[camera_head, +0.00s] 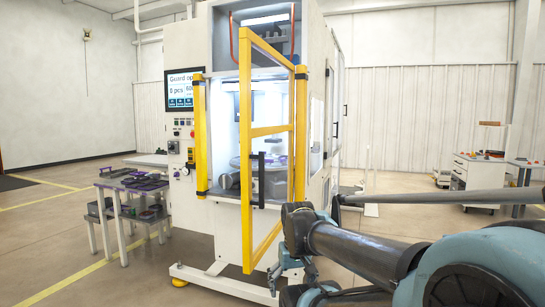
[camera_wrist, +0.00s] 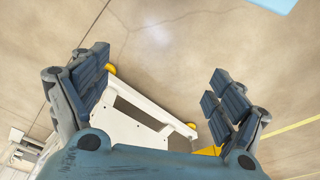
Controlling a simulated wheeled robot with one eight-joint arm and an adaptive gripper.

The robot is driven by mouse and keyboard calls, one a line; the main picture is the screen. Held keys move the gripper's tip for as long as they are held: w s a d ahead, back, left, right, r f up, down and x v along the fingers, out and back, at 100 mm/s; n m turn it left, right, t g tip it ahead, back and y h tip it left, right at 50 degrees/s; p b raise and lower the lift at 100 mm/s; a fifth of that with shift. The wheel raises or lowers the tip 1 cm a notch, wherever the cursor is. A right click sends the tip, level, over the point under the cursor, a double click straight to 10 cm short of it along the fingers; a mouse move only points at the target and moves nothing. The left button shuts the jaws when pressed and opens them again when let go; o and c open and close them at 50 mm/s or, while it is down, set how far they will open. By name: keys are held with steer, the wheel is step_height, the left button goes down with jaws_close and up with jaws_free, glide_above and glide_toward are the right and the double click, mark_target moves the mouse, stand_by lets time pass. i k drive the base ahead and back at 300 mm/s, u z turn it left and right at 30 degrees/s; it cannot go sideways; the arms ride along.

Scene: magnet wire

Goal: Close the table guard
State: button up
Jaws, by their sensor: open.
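The table guard (camera_head: 248,150) is a yellow-framed clear door on the front of a white machine (camera_head: 225,225). It stands swung open towards me, hinged at the right side of the lit opening. Its black vertical handle (camera_head: 258,180) is on the free edge. My gripper (camera_head: 287,268) is low, right of the guard's bottom corner, and partly hidden by my arm. In the wrist view my gripper (camera_wrist: 160,68) has its fingers wide apart with nothing held between them. The handle does not show there. A yellow bit (camera_wrist: 208,150), perhaps the guard, shows beside the right finger.
A screen (camera_head: 180,90) on the machine reads "Guard op", cut off by the guard. The machine's white base with yellow feet (camera_head: 180,282) juts out along the floor. A small table with trays (camera_head: 130,182) stands left. A white cart (camera_head: 475,180) stands right. Floor in front is clear.

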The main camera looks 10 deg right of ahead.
mark_target(248, 39)
steer(key=i, duration=0.45)
steer(key=z, duration=0.05)
steer(key=k, duration=1.75)
steer(key=z, duration=0.25)
steer(key=i, duration=0.65)
steer(key=z, duration=0.1)
